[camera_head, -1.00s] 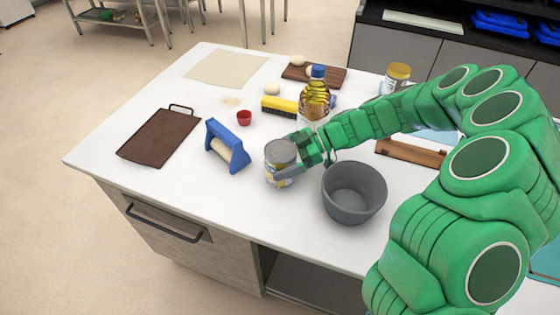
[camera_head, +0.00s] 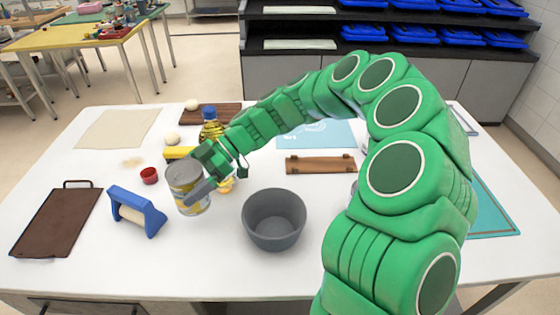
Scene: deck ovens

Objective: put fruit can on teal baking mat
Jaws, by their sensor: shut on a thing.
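The fruit can (camera_head: 184,173), a silver-lidded tin with a yellow and white label, is upright in my gripper (camera_head: 199,188) at the left-centre of the white table. My gripper is shut around the can, and a grey finger crosses its front. I cannot tell whether the can's base is clear of the table. The teal baking mat (camera_head: 492,210) lies at the table's right side, with its left part hidden behind my green arm.
A grey bowl (camera_head: 262,238) stands right of the can. A blue-framed roller (camera_head: 137,210) is to its left. An oil bottle (camera_head: 211,128) and a yellow-handled item (camera_head: 177,153) are behind. A wooden piece (camera_head: 320,164) and a pale blue mat (camera_head: 318,133) lie further right.

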